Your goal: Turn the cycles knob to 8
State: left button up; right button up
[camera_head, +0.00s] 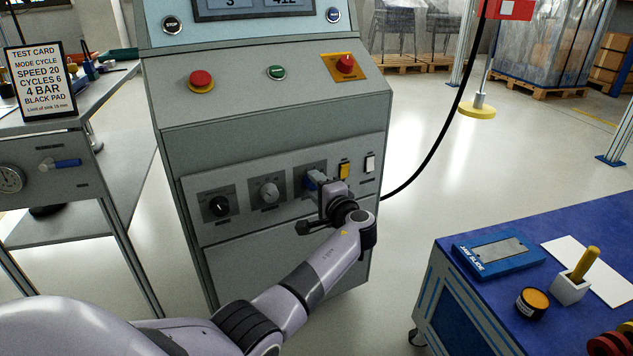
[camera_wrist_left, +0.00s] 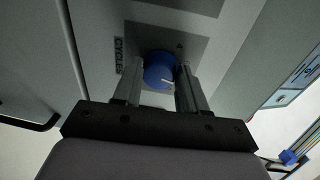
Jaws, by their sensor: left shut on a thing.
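The cycles knob (camera_wrist_left: 159,71) is blue with a white pointer line and sits on a dark square plate. The label reading CYCLES shows beside it in the left wrist view. My left gripper (camera_wrist_left: 157,88) is shut on this knob, one finger on each side. In the head view my left gripper (camera_head: 318,184) reaches the third dial from the left on the cabinet's lower panel and mostly covers it. The number the pointer is at cannot be read. My right gripper is not in view.
The grey cabinet (camera_head: 270,135) also has a black knob (camera_head: 219,206), a grey knob (camera_head: 269,192), a yellow switch (camera_head: 344,171), a white switch (camera_head: 370,163) and a red mushroom button (camera_head: 201,80). A test card (camera_head: 40,82) reads CYCLES 6. A blue-topped bench (camera_head: 480,300) stands at right.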

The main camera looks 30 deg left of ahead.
pick_arm(q)
jog(key=shift+r+m, duration=0.15)
jog(key=shift+m, duration=0.35)
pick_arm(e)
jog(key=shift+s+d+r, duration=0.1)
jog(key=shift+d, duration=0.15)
pick_arm(q)
jog(key=shift+w+p, duration=0.1)
jog(key=shift+p, duration=0.2)
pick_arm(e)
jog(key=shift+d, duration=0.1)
pick_arm(q)
jog(key=o, duration=1.1)
jog(key=shift+c, duration=0.2)
jog(key=shift+d, duration=0.1)
jog(key=p+v, duration=0.2)
jog(key=v, duration=0.5)
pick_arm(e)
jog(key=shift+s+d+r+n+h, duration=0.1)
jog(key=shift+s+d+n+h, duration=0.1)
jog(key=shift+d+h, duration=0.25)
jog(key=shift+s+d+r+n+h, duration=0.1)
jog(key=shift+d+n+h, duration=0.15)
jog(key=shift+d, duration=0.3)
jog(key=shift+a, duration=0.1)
